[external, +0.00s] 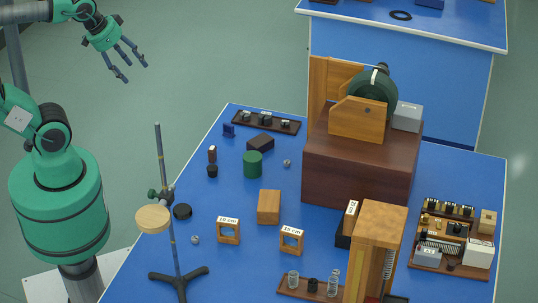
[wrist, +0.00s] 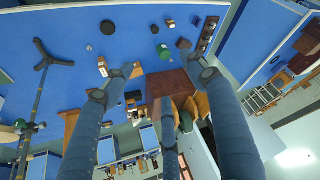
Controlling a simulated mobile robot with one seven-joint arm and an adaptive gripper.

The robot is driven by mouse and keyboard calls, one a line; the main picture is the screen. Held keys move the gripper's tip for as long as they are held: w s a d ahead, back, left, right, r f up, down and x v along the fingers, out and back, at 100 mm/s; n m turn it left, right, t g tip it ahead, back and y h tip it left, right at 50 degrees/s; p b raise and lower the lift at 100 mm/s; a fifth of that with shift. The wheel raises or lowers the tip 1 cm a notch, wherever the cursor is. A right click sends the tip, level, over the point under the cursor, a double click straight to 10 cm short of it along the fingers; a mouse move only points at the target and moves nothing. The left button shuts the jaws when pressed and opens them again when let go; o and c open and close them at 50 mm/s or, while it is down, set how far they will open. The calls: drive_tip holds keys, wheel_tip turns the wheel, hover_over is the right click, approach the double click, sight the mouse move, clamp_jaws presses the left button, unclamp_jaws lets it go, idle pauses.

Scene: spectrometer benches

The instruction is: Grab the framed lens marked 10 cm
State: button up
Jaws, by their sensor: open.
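Two small wooden-framed lenses with white labels stand upright on the blue bench in the external view. The left framed lens (external: 228,233) has a label that seems to read 10 cm, though the print is small. The other framed lens (external: 291,241) stands to its right, with a label that is hard to read. A wooden frame with a white label (wrist: 102,66) also shows in the wrist view, but its marking is unreadable. My gripper (external: 131,68) is open and empty, high at the upper left, off the bench and well away from both lenses. Its fingers (wrist: 160,90) are spread in the wrist view.
A tripod stand (external: 173,250) with a tall rod rises left of the lenses. A wooden block (external: 269,207) stands just behind them, and a tall wooden box (external: 375,245) to their right. A green cylinder (external: 252,164) and a large brown box (external: 358,165) are farther back.

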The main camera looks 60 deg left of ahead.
drive_tip(key=shift+w, duration=0.1)
drive_tip(key=w+d+f+m+g, duration=0.1)
drive_tip(key=w+d+f+m, duration=0.15)
drive_tip(key=w+d, duration=0.45)
drive_tip(key=m+g+p, duration=0.3)
drive_tip(key=m+g, duration=0.2)
hover_over(228, 222)
wheel_tip(228, 222, down, 28)
drive_tip(key=shift+r, duration=0.1)
drive_tip(key=shift+f+b, duration=0.5)
drive_tip(key=shift+f, duration=3.8)
